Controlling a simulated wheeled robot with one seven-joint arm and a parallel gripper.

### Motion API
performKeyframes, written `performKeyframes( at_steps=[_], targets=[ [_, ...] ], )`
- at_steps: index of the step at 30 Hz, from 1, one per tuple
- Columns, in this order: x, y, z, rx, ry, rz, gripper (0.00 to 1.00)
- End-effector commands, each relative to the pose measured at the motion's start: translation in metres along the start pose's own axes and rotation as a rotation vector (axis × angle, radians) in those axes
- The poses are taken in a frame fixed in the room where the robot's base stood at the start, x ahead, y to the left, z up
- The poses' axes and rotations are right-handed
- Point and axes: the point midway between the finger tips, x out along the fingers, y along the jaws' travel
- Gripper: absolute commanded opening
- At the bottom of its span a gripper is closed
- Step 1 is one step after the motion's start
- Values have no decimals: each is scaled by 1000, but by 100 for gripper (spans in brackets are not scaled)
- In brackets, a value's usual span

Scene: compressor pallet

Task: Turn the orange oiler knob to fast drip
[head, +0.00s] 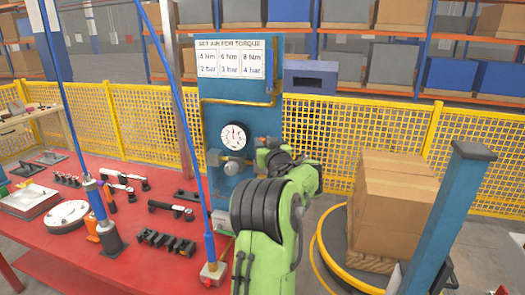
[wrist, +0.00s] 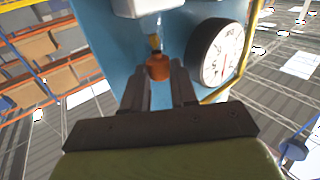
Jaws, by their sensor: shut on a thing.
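The orange oiler knob (wrist: 158,67) shows in the wrist view between the fingertips of my gripper (wrist: 158,82). My gripper is shut on it, with one dark finger on each side. Just above the knob is a small clear and yellowish neck (wrist: 155,42) under a white housing (wrist: 158,6). The housing is fixed to the blue panel (wrist: 105,30). In the head view my green and black arm hides the knob and the fingertips. I cannot read any drip setting on the knob.
A round pressure gauge (head: 233,136) sits on the blue panel (head: 240,105), close to my gripper; it also shows in the wrist view (wrist: 220,52). A red table (head: 130,240) with tools stands at left. Stacked boxes (head: 393,205) and a blue post (head: 435,225) stand right.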

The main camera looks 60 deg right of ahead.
Motion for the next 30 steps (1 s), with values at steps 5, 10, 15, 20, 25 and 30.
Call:
performKeyframes(
  at_steps=[5,10,15,20,25,30],
  targets=[
    [0,4,3,-2,0,-64,0],
    [0,4,1,-2,0,-97,0],
    [0,3,1,1,-1,-107,0],
    [0,3,1,1,-2,-107,0],
    [1,3,1,2,-1,-107,36],
    [1,2,1,2,-1,-107,38]
  ],
)
